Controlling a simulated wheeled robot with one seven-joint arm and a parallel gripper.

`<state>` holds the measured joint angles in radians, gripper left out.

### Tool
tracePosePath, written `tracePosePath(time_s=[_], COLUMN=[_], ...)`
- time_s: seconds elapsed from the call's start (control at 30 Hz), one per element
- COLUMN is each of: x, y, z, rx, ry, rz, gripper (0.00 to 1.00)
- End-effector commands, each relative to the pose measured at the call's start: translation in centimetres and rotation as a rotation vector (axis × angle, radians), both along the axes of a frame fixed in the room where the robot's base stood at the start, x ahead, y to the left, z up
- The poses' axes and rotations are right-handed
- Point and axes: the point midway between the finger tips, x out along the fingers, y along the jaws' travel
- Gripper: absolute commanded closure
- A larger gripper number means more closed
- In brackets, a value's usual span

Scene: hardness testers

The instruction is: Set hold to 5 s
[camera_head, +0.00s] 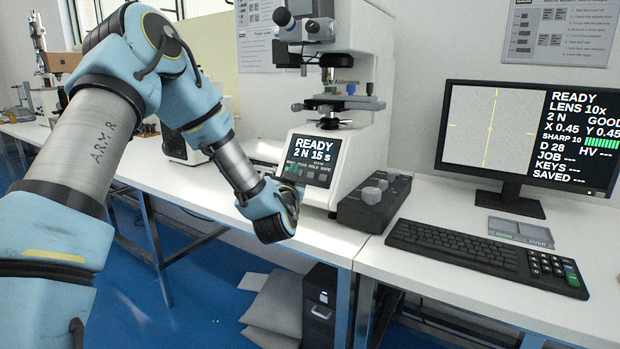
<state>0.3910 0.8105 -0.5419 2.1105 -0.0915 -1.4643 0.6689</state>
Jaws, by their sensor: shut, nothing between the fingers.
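The hardness tester (357,140) stands on the white bench. Its front display (315,150) reads READY, 2 N, 15 s. Below the readout is a row of small labels, one reading HOLD, with small keys (309,174) under them. The left part of this row is close to my wrist in the picture. My gripper (291,196), shut and empty, is at the end of my arm, in front of the tester's lower left. My wrist hides most of it, and I cannot tell whether it touches the panel.
A dark control box with knobs (373,202) stands right of the tester. A keyboard (455,247) and a monitor (530,140) reading READY, LENS 10x, 2 N are further right. Other instruments (185,145) stand behind my arm.

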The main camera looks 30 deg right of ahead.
Motion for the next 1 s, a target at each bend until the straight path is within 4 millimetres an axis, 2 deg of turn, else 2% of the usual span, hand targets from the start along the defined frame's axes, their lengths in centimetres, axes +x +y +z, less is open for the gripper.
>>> tracePosePath(time_s=[0.2,0.4,1.0], x=[1.2,2.0,2.3], y=[-2.3,-3.7,-4.3], z=[-1.8,-2.8,-2.9], rx=[-0.001,0.0,-0.001], ry=[0.001,-0.001,0.001], rz=[-0.001,-0.001,-0.001], gripper=[1.0,1.0,1.0])
